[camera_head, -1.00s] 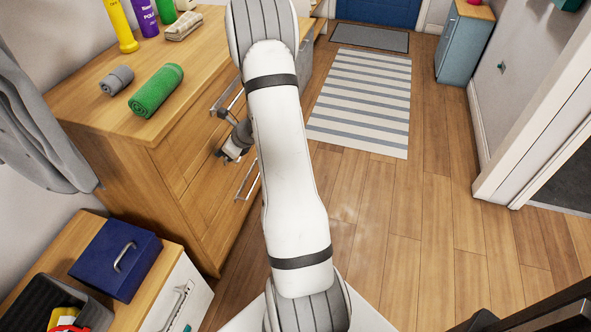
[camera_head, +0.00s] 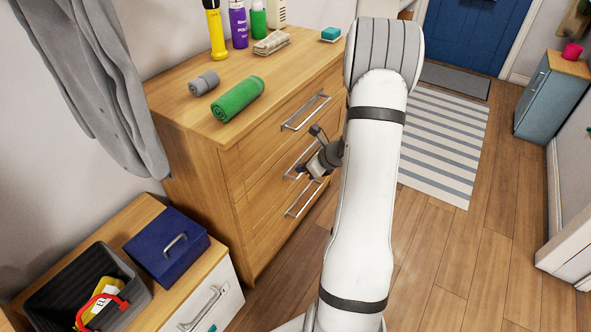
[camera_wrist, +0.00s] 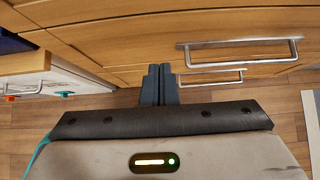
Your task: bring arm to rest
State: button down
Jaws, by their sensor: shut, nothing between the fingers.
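My gripper (camera_wrist: 159,84) is shut and empty in the wrist view, its two dark fingers together in front of the wooden drawer fronts. In the head view my gripper (camera_head: 308,172) shows partly beside the dresser (camera_head: 215,150), near its drawer handles, with the rest hidden behind my white arm. My arm runs upright through the right of centre in the head view. I cannot tell whether the gripper touches the dresser.
A green rolled towel (camera_head: 238,98), a grey roll (camera_head: 204,83) and several bottles stand on the dresser. A blue box (camera_head: 166,246) and a dark bin (camera_head: 62,290) sit on a low cabinet. Wooden floor lies free at right, with a striped rug (camera_head: 440,140).

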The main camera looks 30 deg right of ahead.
jog(key=v, duration=0.6)
jog(key=s+a+r+n+g+p, duration=0.2)
jog(key=s+a+r+n+p, duration=0.15)
jog(key=a+r+n, duration=0.45)
jog(key=s+a+r+n+g+p, duration=0.25)
jog(key=a+r+n+p, duration=0.3)
jog(key=a+r, duration=0.4)
jog(key=s+a+r+n+h+p, duration=0.4)
jog(key=s+r+n+p, duration=0.3)
jog(key=s+r+n, duration=0.7)
jog(key=a+r+n, duration=0.1)
jog(key=n, duration=0.1)
jog(key=shift+s+r+n+g, duration=0.2)
jog(key=shift+n+g, duration=0.15)
